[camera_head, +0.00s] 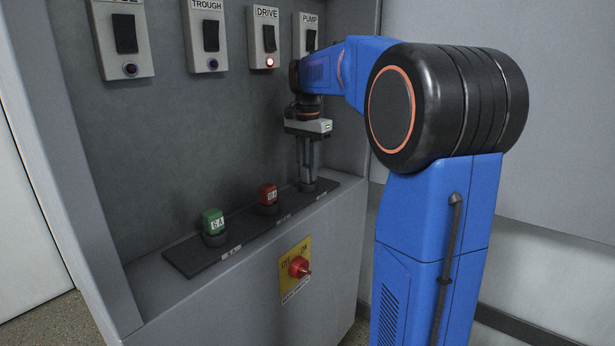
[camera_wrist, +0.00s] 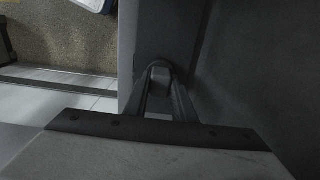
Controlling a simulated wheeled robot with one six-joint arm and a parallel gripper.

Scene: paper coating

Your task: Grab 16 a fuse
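In the head view, a green fuse (camera_head: 213,221) marked 6 A and a red fuse (camera_head: 268,194) stand upright on the dark rack (camera_head: 187,260). My gripper (camera_head: 308,178) points straight down over the rack's far right place. Its two fingers stand either side of a small grey piece, which looks like a grey fuse; its marking is hidden. In the wrist view, the grey piece (camera_wrist: 159,73) sits between the tips of my gripper (camera_wrist: 160,85). I cannot tell whether the fingers press on it or only flank it.
Panels with black switches, among them a DRIVE panel (camera_head: 265,38) with a lit red lamp, hang on the back wall above the rack. A red rotary switch (camera_head: 299,267) on a yellow plate sticks out of the front face. The cabinet's side wall is close right of my gripper.

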